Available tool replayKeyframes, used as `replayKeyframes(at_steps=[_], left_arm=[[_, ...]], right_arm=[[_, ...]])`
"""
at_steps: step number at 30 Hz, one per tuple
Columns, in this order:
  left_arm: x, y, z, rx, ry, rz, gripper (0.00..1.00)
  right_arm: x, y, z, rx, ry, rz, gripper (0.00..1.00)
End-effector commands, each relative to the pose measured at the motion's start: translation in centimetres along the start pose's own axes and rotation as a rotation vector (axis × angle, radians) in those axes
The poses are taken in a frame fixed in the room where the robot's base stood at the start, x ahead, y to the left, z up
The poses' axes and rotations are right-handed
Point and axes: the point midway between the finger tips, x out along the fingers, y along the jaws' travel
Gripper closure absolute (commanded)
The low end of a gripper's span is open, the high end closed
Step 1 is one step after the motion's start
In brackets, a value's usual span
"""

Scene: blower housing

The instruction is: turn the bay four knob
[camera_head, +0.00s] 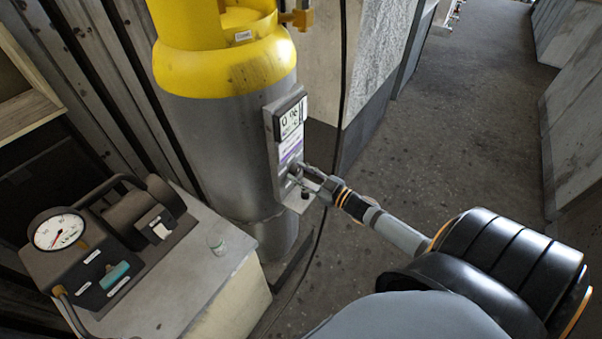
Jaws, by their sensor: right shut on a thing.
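A panel (287,146) with a display and labels is fixed to the side of a grey gas cylinder (222,135) with a yellow top. A small knob (294,170) sits low on the panel's face, mostly hidden by the fingers. My right gripper (301,173) reaches in from the lower right and is shut on this knob. The labels are too small to read, so I cannot tell the bay number. My left gripper is not in view.
A dark cable (343,60) hangs behind the panel. The floor (450,130) to the right is clear.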

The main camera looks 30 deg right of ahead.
Motion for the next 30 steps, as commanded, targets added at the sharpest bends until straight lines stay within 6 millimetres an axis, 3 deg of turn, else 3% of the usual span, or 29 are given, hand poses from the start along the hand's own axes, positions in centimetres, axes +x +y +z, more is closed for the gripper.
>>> replayKeyframes(at_steps=[30], left_arm=[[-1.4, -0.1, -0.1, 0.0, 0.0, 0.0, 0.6]], right_arm=[[0.0, -0.1, 0.2, -0.84, 0.05, 0.01, 0.95]])
